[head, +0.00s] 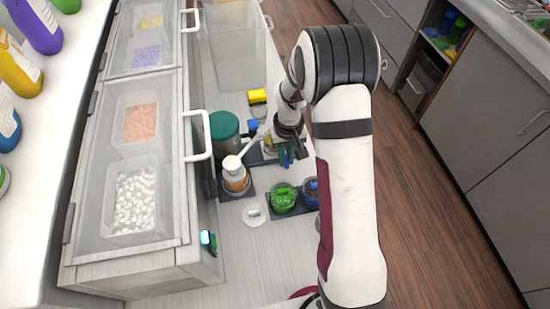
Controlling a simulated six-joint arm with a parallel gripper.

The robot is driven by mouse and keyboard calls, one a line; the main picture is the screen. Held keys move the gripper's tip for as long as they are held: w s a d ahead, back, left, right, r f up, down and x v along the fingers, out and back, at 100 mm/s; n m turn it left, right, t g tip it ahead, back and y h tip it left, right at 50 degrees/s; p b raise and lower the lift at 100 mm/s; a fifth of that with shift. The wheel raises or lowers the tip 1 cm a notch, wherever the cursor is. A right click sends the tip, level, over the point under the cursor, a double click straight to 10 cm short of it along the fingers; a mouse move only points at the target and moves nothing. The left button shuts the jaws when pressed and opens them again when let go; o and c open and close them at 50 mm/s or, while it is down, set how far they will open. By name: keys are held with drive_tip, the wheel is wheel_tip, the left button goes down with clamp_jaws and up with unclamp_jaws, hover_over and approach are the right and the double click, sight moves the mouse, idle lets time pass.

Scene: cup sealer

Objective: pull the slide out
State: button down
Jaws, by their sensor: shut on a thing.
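My gripper (287,155) reaches down over the counter in the middle of the head view, with dark fingers and a teal tip. It is shut on a small part beside the sealer, which looks like the slide; the fingers and wrist hide most of it. The cup sealer seems to be the dark unit with a green cylinder (224,127), just left of my gripper. A white lever or scoop with a round end (232,163) lies over an orange-and-white cup (237,180) in front of it. How far out the slide stands is too small to tell.
A green-filled cup (283,197) and a blue cup (310,190) stand on a dark tray in front. A white lid-like piece (254,215) lies beside them. Lidded ingredient bins (135,200) with white handles are at left. A yellow item (258,97) is behind.

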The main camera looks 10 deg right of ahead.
drive_tip(key=d, duration=0.6)
drive_tip(key=shift+d, duration=0.1)
drive_tip(key=c, duration=0.9)
unclamp_jaws()
drive_tip(key=shift+o, duration=0.2)
wheel_tip(320, 180, up, 16)
